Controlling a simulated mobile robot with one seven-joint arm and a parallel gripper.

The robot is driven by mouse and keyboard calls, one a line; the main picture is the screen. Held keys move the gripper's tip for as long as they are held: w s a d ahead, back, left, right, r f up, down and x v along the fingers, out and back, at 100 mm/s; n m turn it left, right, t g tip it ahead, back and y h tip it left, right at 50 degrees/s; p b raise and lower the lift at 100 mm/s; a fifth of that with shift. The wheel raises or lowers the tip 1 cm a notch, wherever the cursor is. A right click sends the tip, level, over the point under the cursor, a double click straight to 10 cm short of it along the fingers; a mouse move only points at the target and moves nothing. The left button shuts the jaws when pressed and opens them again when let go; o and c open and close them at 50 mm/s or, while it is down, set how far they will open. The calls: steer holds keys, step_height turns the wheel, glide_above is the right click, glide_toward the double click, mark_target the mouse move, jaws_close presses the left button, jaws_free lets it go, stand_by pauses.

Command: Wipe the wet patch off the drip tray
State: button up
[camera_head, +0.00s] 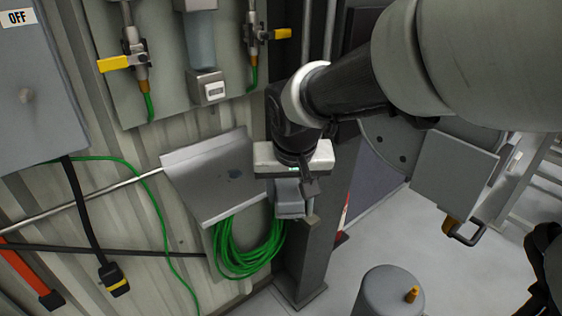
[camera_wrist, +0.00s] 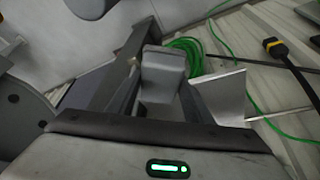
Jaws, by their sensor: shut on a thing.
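The drip tray (camera_head: 203,185) is a grey sheet-metal shelf on the corrugated wall, left of my gripper. A small dark patch (camera_head: 234,174), seemingly the wet patch, shows on its upper face. My gripper (camera_head: 296,187) is just right of the tray, shut on a grey block (camera_head: 290,202). The block seems apart from the tray. In the wrist view the grey block (camera_wrist: 163,72) sits between the fingers, and the tray (camera_wrist: 222,97) is to their right. The wet patch cannot be made out there.
A coiled green hose (camera_head: 243,250) hangs under the tray. A grey post (camera_head: 303,265) stands below my gripper. Valves with yellow handles (camera_head: 113,64) are on the panel above. A grey cylinder (camera_head: 388,294) stands on the floor at lower right.

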steer(key=shift+a+r, duration=0.2)
steer(key=shift+w+a, duration=0.15)
steer(key=shift+w, duration=0.1)
steer(key=w+a+f, duration=0.1)
steer(key=w+a, duration=0.2)
steer(key=w, duration=0.2)
steer(key=w+a+f, duration=0.2)
steer(key=w+a, duration=0.1)
steer(key=w, duration=0.2)
steer(key=w+a+f, duration=0.1)
steer(key=w+a, duration=0.3)
steer(key=w, duration=0.1)
steer(key=shift+a+f+p, duration=0.1)
steer(key=shift+f+p, duration=0.15)
steer(key=shift+p, duration=0.1)
steer(key=shift+r, duration=0.1)
